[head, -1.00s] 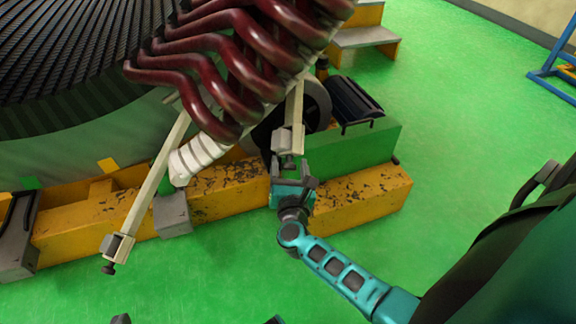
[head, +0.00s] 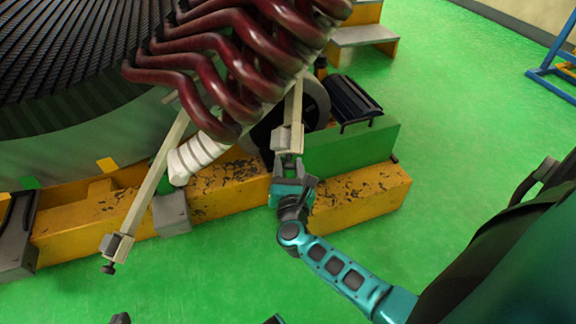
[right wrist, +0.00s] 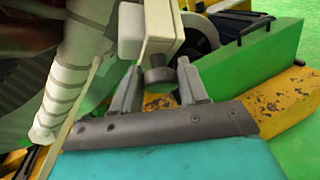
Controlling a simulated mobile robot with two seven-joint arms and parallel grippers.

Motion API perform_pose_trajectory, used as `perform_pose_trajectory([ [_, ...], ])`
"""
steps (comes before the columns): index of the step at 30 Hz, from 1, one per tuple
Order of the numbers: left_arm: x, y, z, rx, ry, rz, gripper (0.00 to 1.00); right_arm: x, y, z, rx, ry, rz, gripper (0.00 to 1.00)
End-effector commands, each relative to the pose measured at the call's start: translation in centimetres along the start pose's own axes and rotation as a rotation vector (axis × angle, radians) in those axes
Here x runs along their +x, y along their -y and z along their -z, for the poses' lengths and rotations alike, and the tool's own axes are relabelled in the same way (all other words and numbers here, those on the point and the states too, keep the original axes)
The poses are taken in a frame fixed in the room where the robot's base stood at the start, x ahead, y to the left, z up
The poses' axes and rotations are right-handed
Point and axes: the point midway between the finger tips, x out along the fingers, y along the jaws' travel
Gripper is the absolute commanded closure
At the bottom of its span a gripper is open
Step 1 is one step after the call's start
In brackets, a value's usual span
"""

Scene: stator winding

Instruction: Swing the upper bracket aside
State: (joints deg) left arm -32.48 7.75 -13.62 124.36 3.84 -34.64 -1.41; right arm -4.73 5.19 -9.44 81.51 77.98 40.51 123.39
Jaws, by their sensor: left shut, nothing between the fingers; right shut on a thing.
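A pale bar bracket (head: 294,105) hangs down beside the dark red coils in the head view. Its lower end carries a blocky clamp with a dark knob, and the knob (right wrist: 158,76) shows close up in the right wrist view. My right gripper (head: 288,163) reaches it from below and is shut on this knob, with a finger on each side. A second, longer pale bracket (head: 150,190) slants down to the left and ends in a similar clamp. Only a dark tip of my left gripper (head: 121,318) shows at the bottom edge, shut and away from both brackets.
The dark red coils (head: 215,75) lie close above both brackets, with white wrapping (head: 198,155) at their lower end. A yellow beam (head: 365,195) and a green block (head: 350,145) stand close around my right gripper. The green floor (head: 470,120) is open at right.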

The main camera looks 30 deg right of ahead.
Motion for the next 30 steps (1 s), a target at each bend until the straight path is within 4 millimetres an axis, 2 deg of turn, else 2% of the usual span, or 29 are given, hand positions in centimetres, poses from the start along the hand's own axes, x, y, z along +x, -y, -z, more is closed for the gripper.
perform_pose_trajectory([
  [7, -1.4, 0.2, 2.0, -0.001, -0.012, 0.014, 1.00, -1.1, 1.2, -2.6, -0.007, -0.035, -0.005, 1.00],
  [11, -1.8, 0.7, 1.4, -0.001, 0.000, 0.027, 1.00, -1.6, 1.8, -3.2, -0.012, -0.051, -0.011, 1.00],
  [20, -1.6, 1.0, 0.7, 0.005, 0.005, 0.033, 1.00, -1.6, 1.9, -3.1, -0.011, -0.052, -0.012, 1.00],
  [21, -1.6, 1.0, 0.7, 0.005, 0.005, 0.033, 1.00, -1.6, 1.9, -3.1, -0.011, -0.052, -0.012, 0.54],
  [27, -1.6, 0.9, 0.8, 0.005, 0.005, 0.030, 1.00, -1.6, 1.8, -3.0, -0.013, -0.053, -0.015, 0.35],
  [30, -1.6, 0.9, 0.9, 0.006, 0.003, 0.029, 1.00, -1.6, 1.8, -3.0, -0.014, -0.054, -0.017, 0.35],
])
